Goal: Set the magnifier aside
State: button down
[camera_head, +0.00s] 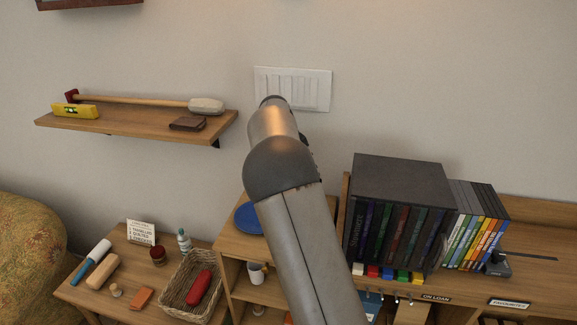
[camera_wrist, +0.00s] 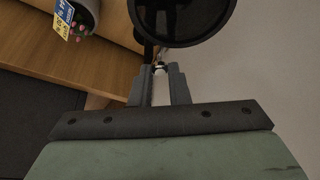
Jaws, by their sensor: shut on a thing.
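In the wrist view, my gripper (camera_wrist: 160,72) is shut on the slim handle of the magnifier. The magnifier (camera_wrist: 188,42) has a round black rim, cut off by the top edge of the picture. Dark shapes show in its lens. In the head view my arm reaches up in front of the wall, and it hides the gripper and the magnifier there.
A wooden wall shelf (camera_head: 140,130) at the left bears a mallet (camera_head: 205,106), a yellow level (camera_head: 75,111) and a brown wallet-like thing (camera_head: 187,124). A wicker basket (camera_head: 178,292) sits lower left.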

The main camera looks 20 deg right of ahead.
jog(key=shift+w+r+m, duration=0.1)
jog(key=shift+w+m, duration=0.15)
jog(key=shift+m, duration=0.15)
jog(key=c, duration=1.4)
grip_release()
jog(key=v, duration=1.7)
jog(key=shift+r, duration=0.15)
